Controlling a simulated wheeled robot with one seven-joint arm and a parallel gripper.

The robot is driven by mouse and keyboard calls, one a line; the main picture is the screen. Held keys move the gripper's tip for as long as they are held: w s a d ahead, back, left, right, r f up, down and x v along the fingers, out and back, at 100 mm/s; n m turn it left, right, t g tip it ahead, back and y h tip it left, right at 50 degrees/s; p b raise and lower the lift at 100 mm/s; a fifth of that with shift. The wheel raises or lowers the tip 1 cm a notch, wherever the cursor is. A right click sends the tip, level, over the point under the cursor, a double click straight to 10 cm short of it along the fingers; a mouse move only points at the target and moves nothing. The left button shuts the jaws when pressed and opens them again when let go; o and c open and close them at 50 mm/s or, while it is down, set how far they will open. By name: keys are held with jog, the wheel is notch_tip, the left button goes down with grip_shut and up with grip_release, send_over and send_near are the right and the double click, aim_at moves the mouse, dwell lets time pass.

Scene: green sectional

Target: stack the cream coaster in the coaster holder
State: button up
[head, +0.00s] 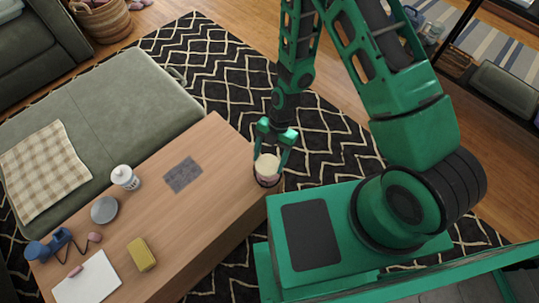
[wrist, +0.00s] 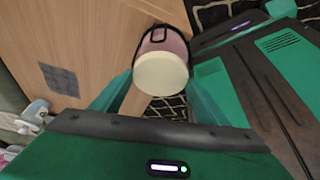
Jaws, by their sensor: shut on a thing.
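The cream coaster (head: 267,163) is a pale round disc between the two fingers of my gripper (head: 271,158). The gripper is shut on it; it also shows in the wrist view (wrist: 162,76). Right below the coaster is the coaster holder (head: 267,183), a dark frame with pinkish coasters inside, at the near right corner of the wooden table. In the wrist view the holder (wrist: 160,32) shows its black frame just beyond the coaster. The coaster overlaps the holder's top in both views; I cannot tell whether it touches the stack.
The wooden table (head: 205,185) carries a grey patterned square (head: 183,174), a white lidded jar (head: 125,177), a grey disc (head: 104,209), a yellow block (head: 141,254), a blue object (head: 48,246) and white paper (head: 88,280). The holder stands close to the table edge.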

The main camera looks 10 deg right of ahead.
aim_at(269, 160)
jog(key=shift+s+f, duration=0.15)
jog(key=shift+f, duration=1.15)
jog(key=shift+s+r, duration=0.1)
jog(key=shift+s, duration=0.2)
jog(key=shift+w+a+f, duration=0.1)
jog(key=shift+w+f, duration=0.15)
jog(key=shift+f, duration=0.1)
jog(key=o, duration=1.2)
jog(key=shift+w+a+f, duration=0.1)
jog(key=shift+w+f, duration=0.15)
jog(key=shift+f, duration=0.1)
jog(key=shift+w, duration=0.15)
jog(key=shift+w+d+r, duration=0.2)
jog(key=shift+r, duration=0.25)
jog(key=r, duration=0.1)
jog(key=d+r, duration=0.1)
jog(key=r, duration=0.1)
jog(key=d+r, duration=0.1)
jog(key=r, duration=0.1)
jog(key=shift+s+d+r, duration=0.1)
jog(key=shift+d+r, duration=0.15)
jog(key=shift+r, duration=0.5)
